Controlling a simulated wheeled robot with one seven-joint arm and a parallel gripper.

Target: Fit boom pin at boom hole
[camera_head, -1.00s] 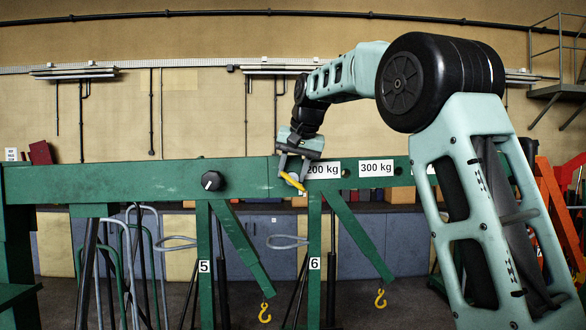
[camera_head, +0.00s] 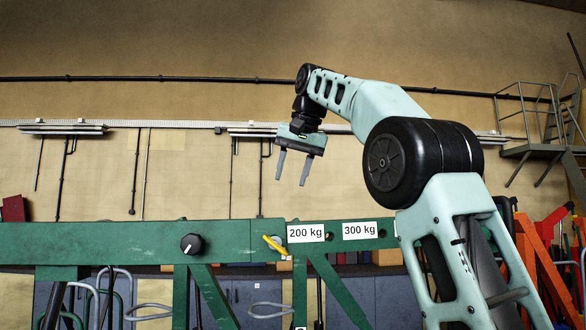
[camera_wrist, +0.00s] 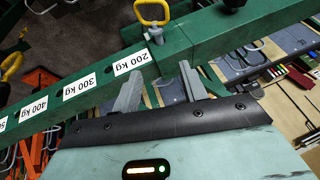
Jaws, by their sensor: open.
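The boom pin (camera_head: 273,243), with a yellow handle and a grey body, stands at the green boom (camera_head: 225,242) just left of the 200 kg label. In the wrist view the boom pin (camera_wrist: 155,36) has its grey body against the boom face and its yellow loop sticking out. The hole under it is hidden, so I cannot tell how deep it sits. My gripper (camera_head: 292,180) is open and empty above the boom, its fingers pointing down, apart from the pin. In the wrist view my gripper (camera_wrist: 158,78) has clear space between its fingers.
The 200 kg label (camera_head: 306,233) and 300 kg label (camera_head: 360,230) mark the boom, with a dark open hole (camera_head: 328,237) between them. A black knob (camera_head: 191,244) sits farther left. Orange stands (camera_head: 545,255) are at the right. Space above the boom is free.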

